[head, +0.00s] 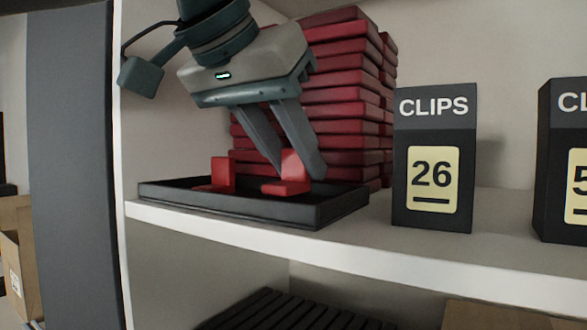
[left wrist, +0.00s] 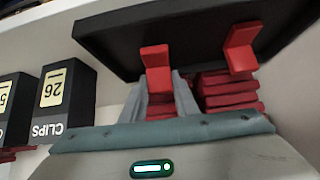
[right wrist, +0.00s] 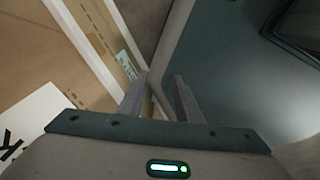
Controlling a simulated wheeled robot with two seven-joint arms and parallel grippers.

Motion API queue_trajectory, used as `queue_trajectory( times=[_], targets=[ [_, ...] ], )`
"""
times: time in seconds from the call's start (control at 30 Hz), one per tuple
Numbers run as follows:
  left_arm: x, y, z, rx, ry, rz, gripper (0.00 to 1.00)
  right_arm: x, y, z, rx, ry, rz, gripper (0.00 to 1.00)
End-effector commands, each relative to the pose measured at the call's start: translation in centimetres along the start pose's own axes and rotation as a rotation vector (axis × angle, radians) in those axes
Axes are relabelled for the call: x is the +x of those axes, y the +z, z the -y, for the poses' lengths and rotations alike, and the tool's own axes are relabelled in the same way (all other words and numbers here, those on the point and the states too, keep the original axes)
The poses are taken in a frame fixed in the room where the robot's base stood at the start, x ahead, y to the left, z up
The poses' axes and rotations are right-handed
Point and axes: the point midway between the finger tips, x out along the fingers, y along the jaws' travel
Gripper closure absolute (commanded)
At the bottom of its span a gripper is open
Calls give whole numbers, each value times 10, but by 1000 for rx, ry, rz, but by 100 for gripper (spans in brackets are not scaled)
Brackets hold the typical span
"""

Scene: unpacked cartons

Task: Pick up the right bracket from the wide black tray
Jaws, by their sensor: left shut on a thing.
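The wide black tray (head: 335,208) sits on a white shelf with two red L-shaped brackets in it. The left bracket (head: 223,174) stands alone near the tray's left part. The right bracket (head: 291,168) is between the fingers of my left gripper (head: 297,172), which is shut on its upright part. The bracket still appears low in the tray; whether it touches the floor is unclear. In the left wrist view the picture is turned over, and the held bracket (left wrist: 157,62) shows at the fingertips. My right gripper (right wrist: 163,76) is open and empty, away from the tray.
A stack of red boxes (head: 345,80) stands close behind the tray. A black "CLIPS 26" box (head: 433,190) stands to its right, with another sign box (head: 562,150) farther right. A grey upright panel (head: 70,150) is at left. Cartons (right wrist: 35,50) lie near my right gripper.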

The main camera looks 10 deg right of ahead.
Motion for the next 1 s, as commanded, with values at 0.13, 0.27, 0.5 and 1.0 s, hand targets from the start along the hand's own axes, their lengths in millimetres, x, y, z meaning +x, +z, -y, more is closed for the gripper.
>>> queue_trajectory(
  times=[0.13, 0.27, 0.5, 1.0],
  targets=[
    [-12, -13, 0, -1, 2, -1, 94, 3, 0, 0, 0, 0, 0, 69],
    [-26, -27, 0, -1, 2, -1, 94, 5, 0, 0, 0, 0, 0, 69],
    [-50, -51, -1, -1, 1, -1, 94, 6, 0, 1, 0, -1, -1, 69],
    [-62, -62, 0, 0, 1, 1, 94, 6, 0, 2, 0, -2, -1, 69]
  ],
)
